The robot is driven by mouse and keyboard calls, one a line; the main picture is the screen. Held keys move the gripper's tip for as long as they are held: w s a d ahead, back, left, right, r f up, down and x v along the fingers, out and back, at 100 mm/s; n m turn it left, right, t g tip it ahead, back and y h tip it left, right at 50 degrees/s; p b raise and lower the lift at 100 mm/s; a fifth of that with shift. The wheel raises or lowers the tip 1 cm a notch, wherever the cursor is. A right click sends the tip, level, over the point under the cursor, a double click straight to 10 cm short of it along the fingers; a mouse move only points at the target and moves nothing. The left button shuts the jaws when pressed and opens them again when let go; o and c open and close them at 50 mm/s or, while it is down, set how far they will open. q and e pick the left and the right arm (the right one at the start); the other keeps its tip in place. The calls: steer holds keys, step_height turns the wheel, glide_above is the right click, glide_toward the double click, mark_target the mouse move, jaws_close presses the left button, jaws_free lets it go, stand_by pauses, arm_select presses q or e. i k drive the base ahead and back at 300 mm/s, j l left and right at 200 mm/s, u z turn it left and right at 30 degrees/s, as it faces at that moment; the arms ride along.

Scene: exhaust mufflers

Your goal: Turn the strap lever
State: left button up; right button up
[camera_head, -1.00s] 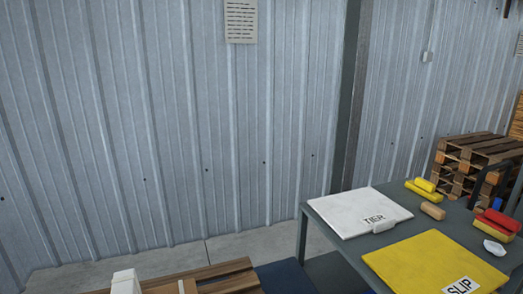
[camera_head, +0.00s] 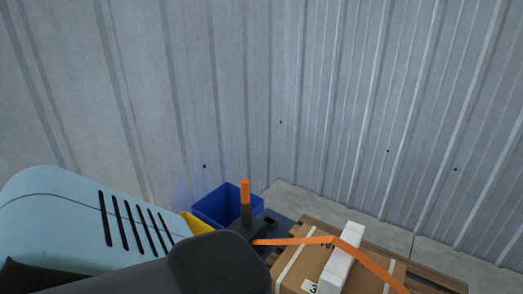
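The strap lever (camera_head: 245,205) stands upright at the bottom middle, with an orange grip on a dark post. An orange strap (camera_head: 300,241) runs from the lever's base to the right, over a cardboard box (camera_head: 298,270) and a white corner piece (camera_head: 342,258). A light blue and black arm of mine fills the lower left and hides part of the area around the lever's base. Neither of my grippers' fingertips can be made out.
A blue bin (camera_head: 212,208) stands behind the lever, with a yellow thing (camera_head: 196,224) beside it. The box rests on a wooden pallet (camera_head: 435,277). Corrugated metal walls (camera_head: 380,90) close off the back, and a strip of bare floor (camera_head: 390,234) shows along the right wall.

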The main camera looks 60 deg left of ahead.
mark_target(246, 214)
steer(key=u, duration=1.9)
